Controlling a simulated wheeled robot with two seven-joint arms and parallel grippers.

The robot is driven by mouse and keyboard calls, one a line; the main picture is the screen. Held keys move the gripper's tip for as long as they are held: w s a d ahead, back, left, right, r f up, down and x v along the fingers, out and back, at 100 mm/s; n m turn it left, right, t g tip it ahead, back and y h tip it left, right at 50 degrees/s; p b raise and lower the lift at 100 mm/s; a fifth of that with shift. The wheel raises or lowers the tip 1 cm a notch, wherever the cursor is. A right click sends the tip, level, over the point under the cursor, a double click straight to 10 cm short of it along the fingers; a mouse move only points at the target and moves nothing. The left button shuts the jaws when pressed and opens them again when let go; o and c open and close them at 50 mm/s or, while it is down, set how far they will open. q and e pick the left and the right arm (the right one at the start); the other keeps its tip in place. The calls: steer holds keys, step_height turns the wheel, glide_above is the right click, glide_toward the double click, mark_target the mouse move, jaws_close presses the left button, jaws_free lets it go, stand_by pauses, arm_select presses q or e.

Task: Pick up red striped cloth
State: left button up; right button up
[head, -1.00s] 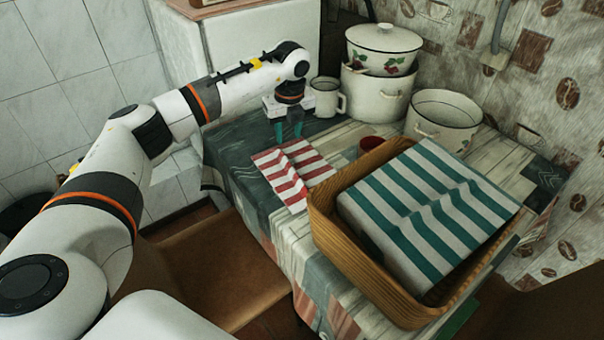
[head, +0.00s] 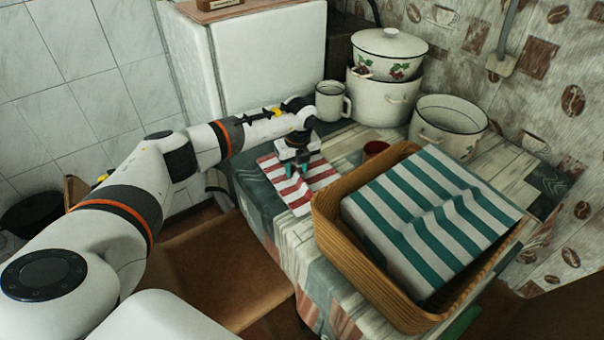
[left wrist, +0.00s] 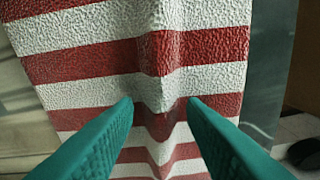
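The red and white striped cloth (head: 297,190) lies on the table left of the wicker basket, with a raised fold along its middle. My left gripper (head: 298,171) is over the cloth, pointing down. In the left wrist view the cloth (left wrist: 90,65) fills most of the picture. There the teal fingers of my left gripper (left wrist: 159,104) are open, one on each side of the raised fold, with nothing clamped between them. I cannot tell whether the fingertips touch the cloth. My right gripper does not show.
A wicker basket (head: 332,242) holding a green and white striped cloth (head: 432,215) stands to the right. Behind are a red cup (head: 376,148), a white mug (head: 331,101), a lidded pot (head: 390,52) on a larger pot (head: 383,99), and an open pot (head: 447,122).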

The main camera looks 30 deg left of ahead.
arm_select(q)
steer(key=shift+c, duration=0.5)
jaws_close()
